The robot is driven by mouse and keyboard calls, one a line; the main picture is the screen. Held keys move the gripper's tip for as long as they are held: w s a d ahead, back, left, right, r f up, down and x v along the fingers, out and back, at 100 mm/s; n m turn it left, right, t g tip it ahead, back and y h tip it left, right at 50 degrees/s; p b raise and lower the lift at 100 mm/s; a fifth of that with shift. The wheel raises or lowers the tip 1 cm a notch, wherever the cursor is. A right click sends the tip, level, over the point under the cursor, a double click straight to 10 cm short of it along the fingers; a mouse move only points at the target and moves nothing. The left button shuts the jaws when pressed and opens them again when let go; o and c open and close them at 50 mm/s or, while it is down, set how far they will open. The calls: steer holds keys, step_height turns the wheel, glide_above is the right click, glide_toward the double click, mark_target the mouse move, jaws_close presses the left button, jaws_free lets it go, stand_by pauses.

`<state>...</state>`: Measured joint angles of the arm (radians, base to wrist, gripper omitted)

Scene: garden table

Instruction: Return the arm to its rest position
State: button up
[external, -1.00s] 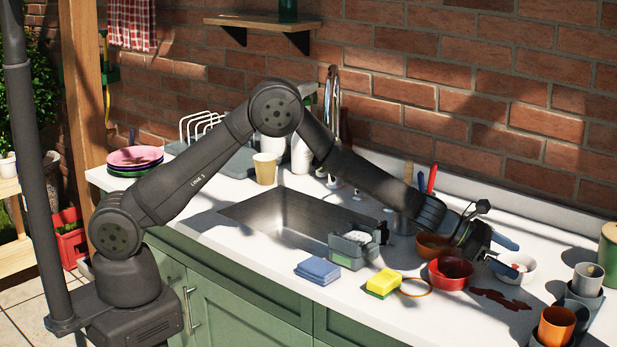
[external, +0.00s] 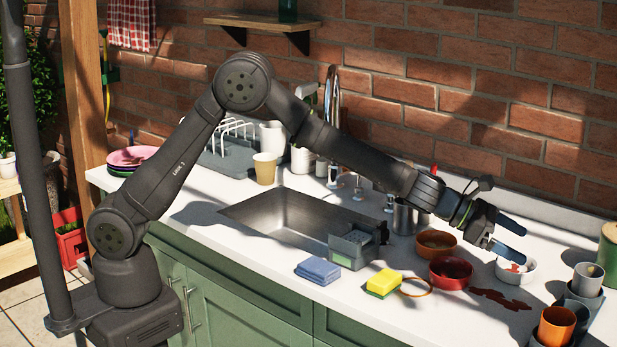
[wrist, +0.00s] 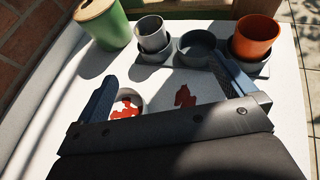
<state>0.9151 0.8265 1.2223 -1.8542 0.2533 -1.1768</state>
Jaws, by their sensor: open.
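My gripper (external: 512,237) is open and empty above the right part of the white counter. Its blue fingers stand wide apart in the wrist view (wrist: 165,92). Below its fingers is a white bowl (external: 516,270) with red stains inside, which also shows between the fingers in the wrist view (wrist: 127,104). My arm reaches from its base at the left across the sink, bent upward at the elbow.
A red bowl (external: 451,271) and an orange bowl (external: 436,244) stand below the wrist. A red spill (external: 500,298) lies on the counter. An orange cup (external: 556,326) and grey cups stand at the right. A yellow sponge (external: 383,282) and blue cloth (external: 318,270) lie near the front edge.

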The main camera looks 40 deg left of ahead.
steer(key=w+a+r+n+t+y, duration=0.2)
steer(key=w+a+r, duration=0.8)
steer(key=a, duration=0.5)
steer(key=w+a+r+n+t+y, duration=0.2)
steer(key=w+a+r+n+t, duration=0.2)
steer(key=w+a+r, duration=0.6)
steer(key=shift+w+a+r+n+y, duration=0.35)
steer(key=shift+w+a, duration=1.35)
steer(key=shift+a, duration=0.75)
steer(key=shift+d, duration=0.1)
steer(key=s+d+f+m+g+h, duration=0.1)
steer(key=s+d+f, duration=0.3)
steer(key=d, duration=0.4)
steer(key=s+d+f+m+g+h, duration=0.1)
steer(key=s+d+f+m, duration=0.1)
steer(key=s+d+f, duration=0.3)
steer(key=d, duration=0.3)
steer(key=shift+f, duration=0.15)
steer(key=shift+h, duration=0.25)
